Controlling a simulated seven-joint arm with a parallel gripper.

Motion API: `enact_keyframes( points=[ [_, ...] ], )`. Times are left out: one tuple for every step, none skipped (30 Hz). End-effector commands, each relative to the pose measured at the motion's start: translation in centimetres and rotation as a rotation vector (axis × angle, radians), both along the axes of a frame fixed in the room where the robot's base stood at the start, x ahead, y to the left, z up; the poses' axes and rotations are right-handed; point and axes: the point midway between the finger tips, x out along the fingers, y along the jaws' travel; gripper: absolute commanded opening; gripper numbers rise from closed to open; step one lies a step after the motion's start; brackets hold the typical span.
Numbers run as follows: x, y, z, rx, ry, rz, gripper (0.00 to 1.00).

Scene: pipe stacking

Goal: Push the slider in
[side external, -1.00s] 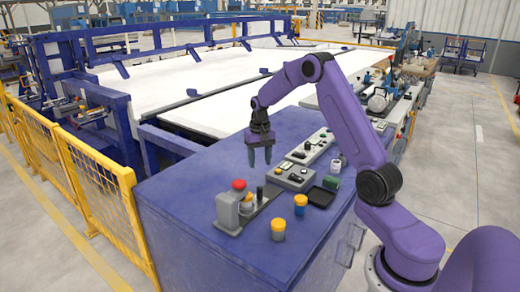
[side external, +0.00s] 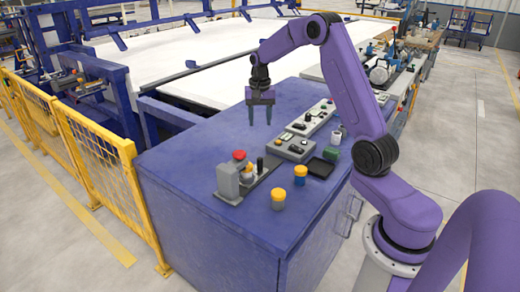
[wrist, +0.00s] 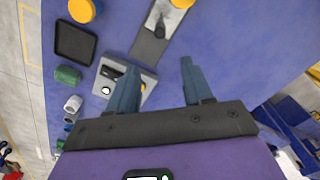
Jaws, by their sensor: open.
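My gripper (side external: 260,122) is open and empty, pointing down above the blue cabinet top. In the wrist view my gripper's two fingers (wrist: 160,67) are apart with bare blue surface between them. A grey device (side external: 245,185) with a red button (side external: 239,155) and a black upright lever (side external: 260,165) stands near the cabinet's left front edge. Its grey base (wrist: 148,45) and black lever show at the top of the wrist view, apart from the fingers. A grey control box (side external: 295,148) with knobs sits right of it; the left finger partly covers it (wrist: 112,78) in the wrist view. I cannot tell which part is the slider.
Two yellow-topped cylinders (side external: 278,199) (side external: 300,174), a black tray (side external: 321,167) and a green item (side external: 331,153) stand at the front right. A long grey panel (side external: 310,117) lies behind. The cabinet top's left back area is clear. A yellow fence (side external: 95,165) stands at left.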

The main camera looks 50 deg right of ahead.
Motion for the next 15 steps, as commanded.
enact_keyframes(
  points=[
    [0.0,0.1,0.1,0.000,0.000,-0.044,0.51],
    [0.0,0.1,0.1,0.000,0.000,-0.065,0.51],
    [0.0,0.0,0.0,0.001,0.001,-0.087,0.51],
    [0.0,0.0,-0.1,0.000,0.001,-0.097,0.51],
    [0.0,0.0,-0.2,0.000,0.001,-0.103,0.51],
    [0.0,0.0,-0.5,0.000,0.001,-0.107,0.51],
    [0.0,0.0,-0.8,0.001,0.002,-0.107,0.51],
    [0.0,0.0,-1.1,0.001,0.003,-0.106,0.51],
    [0.0,0.1,-1.7,0.001,0.003,-0.105,0.51],
    [-0.1,0.1,-2.2,0.001,0.005,-0.105,0.51],
    [-0.1,0.1,-2.7,0.002,0.005,-0.105,0.51],
    [-0.1,0.0,-3.4,0.001,0.005,-0.105,0.51],
    [-0.1,0.0,-4.0,0.002,0.005,-0.105,0.51],
    [-0.1,0.0,-4.5,0.001,0.005,-0.105,0.51],
    [-0.1,0.0,-5.3,0.002,0.005,-0.104,0.51]
  ],
)
